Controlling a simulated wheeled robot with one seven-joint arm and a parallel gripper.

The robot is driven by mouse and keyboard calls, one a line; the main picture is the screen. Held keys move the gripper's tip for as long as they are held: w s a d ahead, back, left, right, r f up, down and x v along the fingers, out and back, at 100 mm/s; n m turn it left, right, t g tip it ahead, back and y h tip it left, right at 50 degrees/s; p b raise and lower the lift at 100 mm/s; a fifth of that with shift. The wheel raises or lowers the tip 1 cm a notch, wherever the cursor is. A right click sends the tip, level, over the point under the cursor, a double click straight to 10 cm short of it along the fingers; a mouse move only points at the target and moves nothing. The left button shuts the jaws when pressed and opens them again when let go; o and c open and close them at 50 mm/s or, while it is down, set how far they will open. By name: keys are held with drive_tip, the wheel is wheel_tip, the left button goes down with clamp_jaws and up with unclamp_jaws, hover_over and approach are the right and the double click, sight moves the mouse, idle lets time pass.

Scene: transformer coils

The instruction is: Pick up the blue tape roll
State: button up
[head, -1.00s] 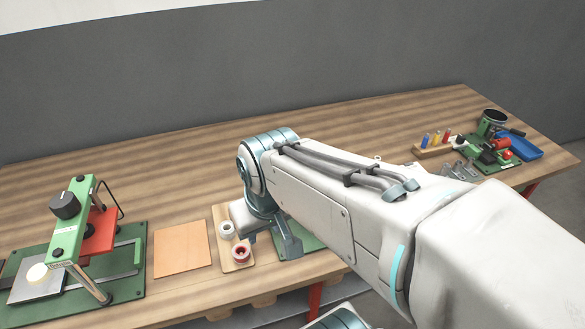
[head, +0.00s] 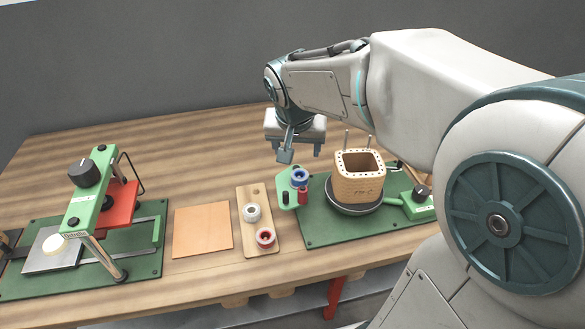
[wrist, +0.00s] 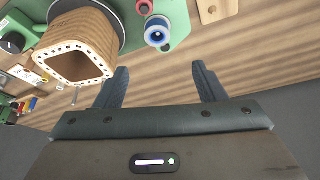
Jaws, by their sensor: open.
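The blue tape roll (head: 299,177) sits on a green stand at the left end of a green base plate, above a small red spool (head: 303,195). In the wrist view the blue roll (wrist: 157,33) shows a white core and lies beyond and between my fingertips. My gripper (head: 301,154) is open and empty, a little behind and above the roll in the head view. Both fingers (wrist: 163,77) are spread apart in the wrist view and touch nothing.
A square wooden coil former (head: 359,178) stands on a dark round turntable just right of the roll. A wooden board (head: 245,235) holds a white roll (head: 251,212) and a red roll (head: 265,238). An orange-brown sheet (head: 202,230) and a green press (head: 90,200) are at left. The back left table is clear.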

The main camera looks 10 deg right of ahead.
hover_over(300, 176)
drive_tip(key=s+a, duration=0.1)
drive_tip(key=s, duration=0.1)
wheel_tip(300, 176, down, 7)
drive_tip(key=shift+s+x, duration=0.15)
drive_tip(key=shift+x, duration=1.1)
drive_tip(key=shift+s+x, duration=0.15)
drive_tip(key=shift+x, duration=1.1)
drive_tip(key=shift+f, duration=0.1)
drive_tip(key=c, duration=1)
